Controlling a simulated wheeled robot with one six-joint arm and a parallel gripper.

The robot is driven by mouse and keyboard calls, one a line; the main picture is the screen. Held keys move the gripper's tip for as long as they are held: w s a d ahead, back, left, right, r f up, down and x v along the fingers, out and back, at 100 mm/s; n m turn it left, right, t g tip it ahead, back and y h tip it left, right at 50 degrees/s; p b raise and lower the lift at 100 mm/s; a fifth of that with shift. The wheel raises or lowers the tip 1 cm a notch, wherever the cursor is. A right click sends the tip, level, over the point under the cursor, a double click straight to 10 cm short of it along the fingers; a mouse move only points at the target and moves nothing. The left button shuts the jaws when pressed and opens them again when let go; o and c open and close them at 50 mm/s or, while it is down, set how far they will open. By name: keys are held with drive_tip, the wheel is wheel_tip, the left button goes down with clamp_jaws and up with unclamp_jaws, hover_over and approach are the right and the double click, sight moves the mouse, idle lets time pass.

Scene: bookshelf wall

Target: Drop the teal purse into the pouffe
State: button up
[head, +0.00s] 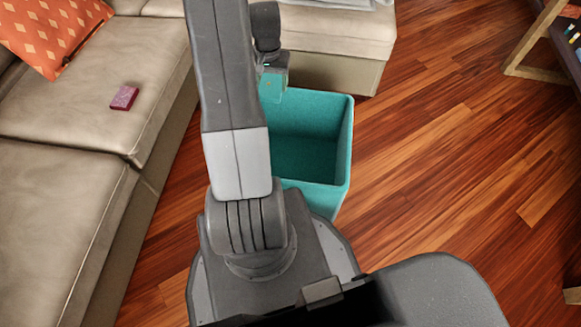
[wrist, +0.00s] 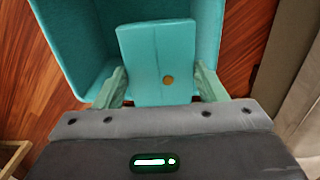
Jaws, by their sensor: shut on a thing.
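The teal purse (wrist: 155,55), a flat piece with a round gold button, is held between the two fingers of my gripper (wrist: 158,85) in the wrist view. The pouffe (head: 349,150) is an open teal box on the wood floor in the head view. Its rim and inner walls also show in the wrist view (wrist: 75,50). In the wrist view the purse overlaps the pouffe's opening. In the head view my gripper is at the pouffe's far left edge, and my arm hides the pouffe's left part. Only a small part of the purse (head: 272,92) shows there.
A beige sofa (head: 60,170) runs along the left and back, with an orange patterned cushion (head: 50,30) and a small dark pink box (head: 124,97) on it. The wood floor (head: 450,170) on the right is clear. A wooden shelf frame (head: 535,40) stands at the top right.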

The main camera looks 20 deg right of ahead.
drive_tip(key=s+d+f+m+b, duration=0.1)
drive_tip(key=s+d+f+b, duration=0.1)
drive_tip(key=f, duration=0.4)
drive_tip(key=s+d+f+m+b, duration=0.2)
drive_tip(key=s+d+f+b, duration=0.1)
drive_tip(key=d+f+b, duration=0.2)
wheel_tip(320, 180, down, 2)
drive_tip(key=shift+s+f, duration=0.1)
drive_tip(key=shift+s, duration=0.1)
drive_tip(key=o, duration=1.1)
wheel_tip(320, 180, up, 14)
drive_tip(key=p, duration=0.5)
drive_tip(key=shift+f, duration=0.1)
